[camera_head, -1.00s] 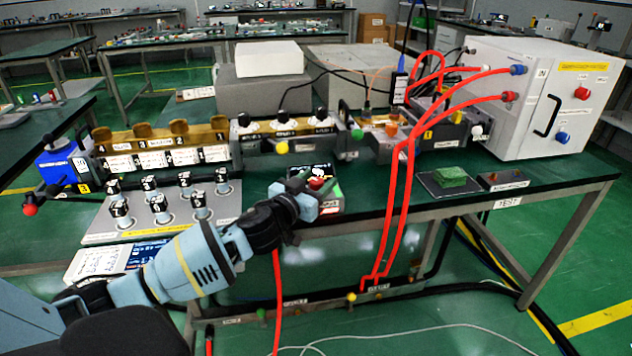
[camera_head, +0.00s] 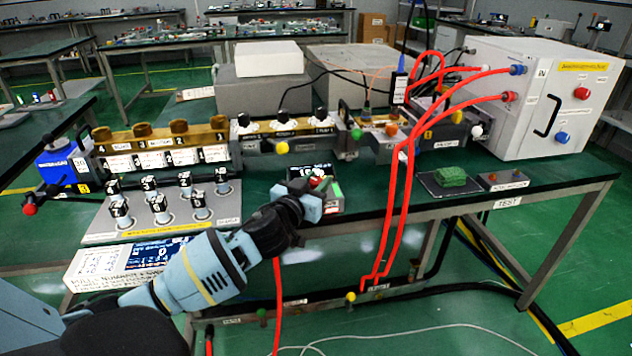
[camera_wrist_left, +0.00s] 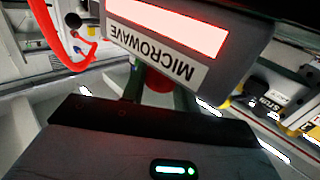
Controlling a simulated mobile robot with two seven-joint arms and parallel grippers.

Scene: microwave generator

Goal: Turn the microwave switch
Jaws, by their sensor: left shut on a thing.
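The microwave unit is a small dark box (camera_head: 329,206) near the table's front edge. In the left wrist view it shows close up and upside down, with a "MICROWAVE" label (camera_wrist_left: 150,52) and a lit pinkish-white panel (camera_wrist_left: 178,27). Its switch is a red knob (camera_wrist_left: 158,80), partly hidden below the box; red also shows by the fingertips in the head view. My left gripper (camera_head: 314,190) is at the box's front left, its fingers shut around the red knob. The fingers hide much of the knob. My right gripper is in neither view.
A panel of several knobs (camera_head: 160,206) lies to the left. Red cables (camera_head: 398,200) hang over the table edge to the right of the box. A green block (camera_head: 452,177) sits on a dark plate. A white cabinet (camera_head: 545,90) stands at the right.

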